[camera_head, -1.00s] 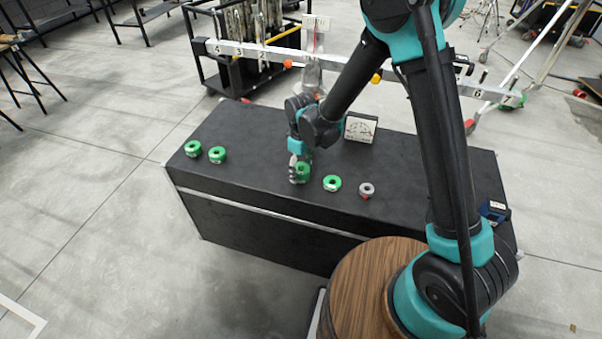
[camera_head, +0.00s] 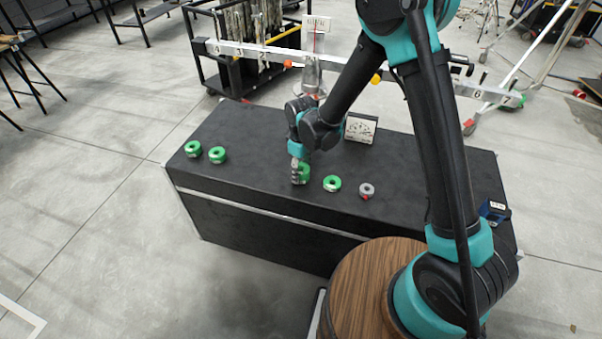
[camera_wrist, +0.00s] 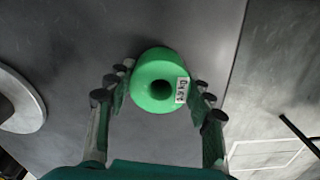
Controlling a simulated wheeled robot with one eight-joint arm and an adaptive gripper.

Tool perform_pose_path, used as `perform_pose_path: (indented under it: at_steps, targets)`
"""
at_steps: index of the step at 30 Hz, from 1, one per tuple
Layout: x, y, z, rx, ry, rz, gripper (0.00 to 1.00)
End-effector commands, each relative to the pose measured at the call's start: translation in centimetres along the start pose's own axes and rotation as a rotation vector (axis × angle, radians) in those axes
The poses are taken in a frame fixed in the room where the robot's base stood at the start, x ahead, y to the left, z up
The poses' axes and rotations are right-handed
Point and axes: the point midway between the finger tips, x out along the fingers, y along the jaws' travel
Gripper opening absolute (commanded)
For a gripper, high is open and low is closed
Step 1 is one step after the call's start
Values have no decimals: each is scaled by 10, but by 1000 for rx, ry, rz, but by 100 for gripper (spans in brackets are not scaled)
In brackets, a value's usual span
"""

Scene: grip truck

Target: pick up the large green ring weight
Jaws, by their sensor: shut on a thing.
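A green ring weight (camera_wrist: 150,99) with a white label sits between the two fingers of my gripper (camera_wrist: 159,88) in the wrist view. The fingers press on it from both sides. In the head view my gripper (camera_head: 300,177) points down at the black case top, and the held green ring weight (camera_head: 304,172) shows partly behind the fingers. I cannot tell whether it is clear of the surface. Other green ring weights stand on the case: one just right of my gripper (camera_head: 332,183) and two at the left (camera_head: 193,149) (camera_head: 217,155).
A dial sign (camera_head: 361,128) stands behind my gripper. A numbered beam (camera_head: 270,53) runs behind the case. A dark blue item (camera_head: 494,211) sits at the right end.

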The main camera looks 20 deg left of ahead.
Motion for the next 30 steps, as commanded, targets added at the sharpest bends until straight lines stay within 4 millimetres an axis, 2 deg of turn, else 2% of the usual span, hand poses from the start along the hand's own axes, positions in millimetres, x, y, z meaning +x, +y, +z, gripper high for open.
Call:
perform_pose_path:
  at_steps: [6, 11, 17, 24, 30]
  targets:
    - [-4, 0, 0, 0, 0, 0, 12]
    - [-18, 0, 0, 0, 0, 0, 12]
    - [-56, 0, 0, 0, 0, 0, 12]
    - [-116, 0, 1, 0, 0, 0, 12]
    - [-159, 0, 0, 0, 0, 0, 12]
